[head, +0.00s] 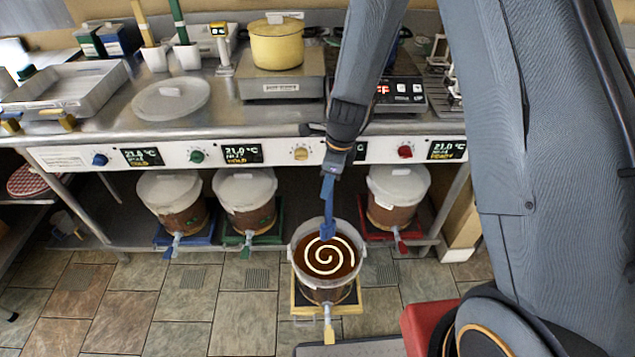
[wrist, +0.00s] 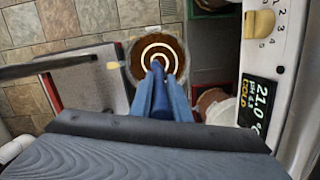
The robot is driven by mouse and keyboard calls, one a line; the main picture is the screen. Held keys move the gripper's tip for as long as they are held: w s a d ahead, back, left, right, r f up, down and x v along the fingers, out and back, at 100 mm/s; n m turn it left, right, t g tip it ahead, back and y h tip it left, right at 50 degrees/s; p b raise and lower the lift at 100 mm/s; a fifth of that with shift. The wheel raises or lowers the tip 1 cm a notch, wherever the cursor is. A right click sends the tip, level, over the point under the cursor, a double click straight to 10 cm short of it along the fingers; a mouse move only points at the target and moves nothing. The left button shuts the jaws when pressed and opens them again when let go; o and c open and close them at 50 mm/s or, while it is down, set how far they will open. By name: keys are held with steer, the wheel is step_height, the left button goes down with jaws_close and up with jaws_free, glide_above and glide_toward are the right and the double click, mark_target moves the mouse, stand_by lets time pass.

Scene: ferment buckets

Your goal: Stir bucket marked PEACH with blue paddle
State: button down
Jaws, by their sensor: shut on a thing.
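My gripper (head: 331,170) is shut on the blue paddle (head: 327,205) and holds it upright, pointing down. The paddle's lower end is over the open bucket (head: 326,281), inside its rim; I cannot tell how deep it reaches. The bucket holds brown liquid with a cream spiral on its surface. It stands on a yellow-edged stand, pulled out in front of the bench, with a yellow tap at its front. In the wrist view the paddle (wrist: 158,92) points at the spiral in the bucket (wrist: 133,66). No PEACH marking is readable.
Lidded buckets stand under the bench on blue (head: 188,236), green (head: 254,234) and red (head: 390,232) trays. The bench holds a yellow pot (head: 277,46), a round lid (head: 171,98) and a metal tray (head: 66,88). Tiled floor left of the open bucket is clear.

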step_height(320, 180, down, 17)
steer(key=a+m+b, duration=0.2)
steer(key=m+b, duration=0.4)
steer(key=b, duration=1)
steer(key=shift+s+a+t+h, duration=0.15)
steer(key=shift+a+t+h, duration=0.15)
steer(key=shift+a+t, duration=0.1)
steer(key=shift+d, duration=0.1)
stand_by(0.3)
